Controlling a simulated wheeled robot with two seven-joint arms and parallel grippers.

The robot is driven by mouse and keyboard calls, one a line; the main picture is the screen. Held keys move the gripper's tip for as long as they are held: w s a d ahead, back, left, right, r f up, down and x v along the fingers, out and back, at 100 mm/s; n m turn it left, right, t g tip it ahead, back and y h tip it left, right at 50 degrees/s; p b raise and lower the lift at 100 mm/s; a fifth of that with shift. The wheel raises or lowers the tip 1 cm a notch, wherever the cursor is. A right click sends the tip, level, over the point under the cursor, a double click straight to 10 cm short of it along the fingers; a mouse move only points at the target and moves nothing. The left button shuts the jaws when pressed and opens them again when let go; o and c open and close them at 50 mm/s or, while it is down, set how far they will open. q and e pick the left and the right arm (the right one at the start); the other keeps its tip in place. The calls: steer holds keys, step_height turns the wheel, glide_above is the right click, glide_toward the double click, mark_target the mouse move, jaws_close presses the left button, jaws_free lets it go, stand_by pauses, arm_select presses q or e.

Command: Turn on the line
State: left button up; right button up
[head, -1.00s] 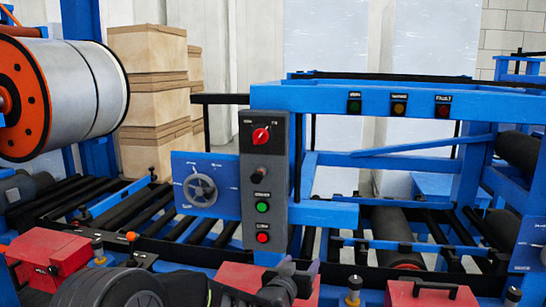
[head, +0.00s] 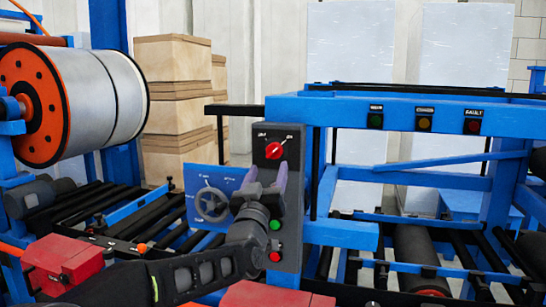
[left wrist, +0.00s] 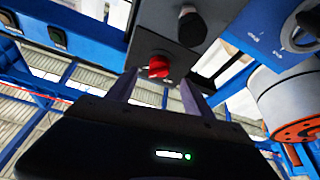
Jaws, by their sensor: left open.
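The grey control box (head: 293,235) stands upright at the middle of the line frame. Near its top is a red rotary switch (head: 273,150), with small labels above it; its setting is too small to read surely. Below are a green button (head: 275,224) and a red button (head: 275,256). My left gripper (head: 264,176) is open in front of the box, just below the switch, and hides the black knob. In the left wrist view the red switch (left wrist: 158,66) shows between the tips of the open fingers (left wrist: 158,82); contact cannot be told. My right gripper is not seen.
A blue panel with a handwheel (head: 211,204) is left of the box. Blue frame beams (head: 400,112) with three indicator lamps run right. A large roll (head: 100,95) and stacked boxes (head: 175,95) stand at left. Black rollers (head: 95,222) lie below.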

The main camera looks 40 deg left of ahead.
mark_target(274, 154)
arm_select(q)
steer(key=p+x, duration=0.2)
steer(key=x, duration=0.3)
steer(key=shift+w+r, duration=0.1)
steer(key=shift+w, duration=0.1)
steer(key=shift+w+a+r, duration=0.15)
steer(key=shift+w+a, duration=0.1)
steer(key=shift+w, duration=0.2)
jaws_close()
steer(key=shift+b, duration=0.3)
steer(key=m+b, duration=0.1)
steer(key=b, duration=0.1)
steer(key=m+h+b, duration=0.1)
steer(key=b, duration=0.1)
steer(key=shift+s+a+f+m+t, duration=0.1)
steer(key=shift+s+f+m+t, duration=0.05)
steer(key=shift+f+m+t, duration=0.25)
steer(key=shift+r+m+h, duration=0.15)
steer(key=shift+m+h, duration=0.15)
steer(key=shift+h, duration=0.1)
steer(key=shift+r, duration=0.25)
